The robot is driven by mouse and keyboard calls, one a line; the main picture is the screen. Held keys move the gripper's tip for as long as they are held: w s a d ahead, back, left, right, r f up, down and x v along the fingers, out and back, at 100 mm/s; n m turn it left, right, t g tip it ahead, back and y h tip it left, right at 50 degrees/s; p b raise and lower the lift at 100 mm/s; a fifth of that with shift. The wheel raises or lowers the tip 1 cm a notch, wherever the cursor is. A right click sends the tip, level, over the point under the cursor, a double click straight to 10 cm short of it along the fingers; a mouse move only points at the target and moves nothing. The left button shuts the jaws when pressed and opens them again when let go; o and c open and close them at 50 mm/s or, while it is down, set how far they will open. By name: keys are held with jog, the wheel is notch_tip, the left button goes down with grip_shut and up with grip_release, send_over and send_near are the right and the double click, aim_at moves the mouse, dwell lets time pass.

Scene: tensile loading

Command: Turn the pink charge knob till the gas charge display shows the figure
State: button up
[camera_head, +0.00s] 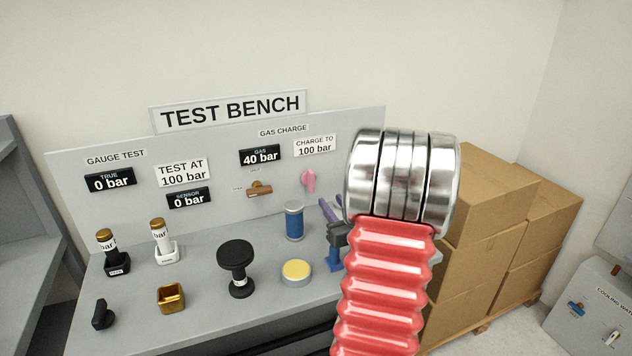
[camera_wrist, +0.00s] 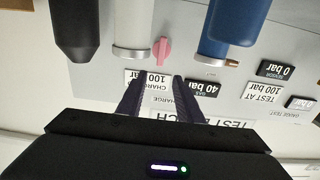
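The pink charge knob (camera_head: 309,180) is on the grey upright panel, below the white "CHARGE TO 100 bar" sign (camera_head: 315,145). The black gas display (camera_head: 260,155) reads 40 bar. In the wrist view, which is upside down, the pink knob (camera_wrist: 161,51) lies beyond my fingertips, roughly in line with the gap between them. My gripper (camera_wrist: 158,78) is open and empty, with its two dark fingers apart. In the head view my red and silver arm hides most of the gripper; slim purple fingers (camera_head: 331,209) show at its left, right of and below the knob.
A brown-handled valve (camera_head: 259,189) is left of the knob. A blue cylinder (camera_head: 294,221) stands on the bench below it. A black knobbed post (camera_head: 236,268), a yellow-topped disc (camera_head: 296,272) and a brass cup (camera_head: 171,297) are nearer. Cardboard boxes (camera_head: 490,200) are stacked at right.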

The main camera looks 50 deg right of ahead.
aim_at(313, 178)
jog(key=x, duration=1.3)
jog(key=shift+w+d, duration=0.15)
jog(key=shift+w, duration=0.2)
jog(key=shift+c, duration=0.6)
grip_shut()
jog(key=shift+d, duration=0.2)
jog(key=shift+a, duration=0.1)
